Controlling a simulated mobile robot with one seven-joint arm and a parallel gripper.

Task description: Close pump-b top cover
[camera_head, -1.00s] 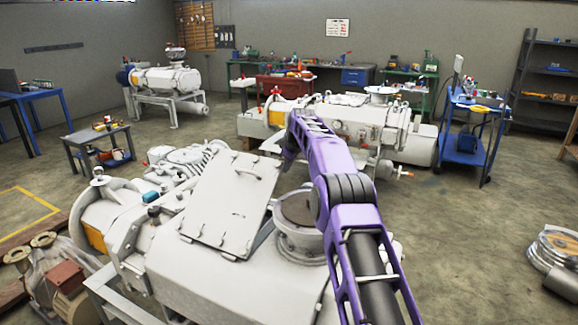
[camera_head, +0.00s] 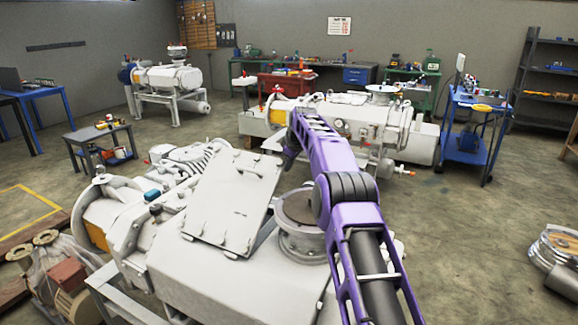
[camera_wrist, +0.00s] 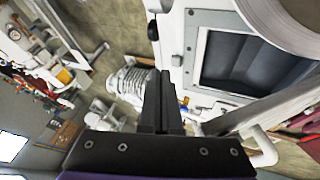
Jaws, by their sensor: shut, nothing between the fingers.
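The pump in the foreground (camera_head: 230,283) is a white machine. Its top cover (camera_head: 232,205), a flat pale plate with small fittings on its face, stands raised and tilted above the body. In the wrist view, a dark rectangular opening (camera_wrist: 250,58) with a pale frame shows at the upper right; a pale bar, possibly the cover's edge, runs below it. My gripper (camera_wrist: 159,74) is shut and empty, its two dark fingers together left of the opening. In the head view my arm reaches past the cover's right side, and the fingers are hidden; contact cannot be told.
A round flanged port (camera_head: 302,228) stands right of the cover, close to my arm. A second white pump (camera_head: 345,125) lies behind. A blue cart (camera_head: 470,140) stands at the right and a grey cart (camera_head: 98,140) at the left.

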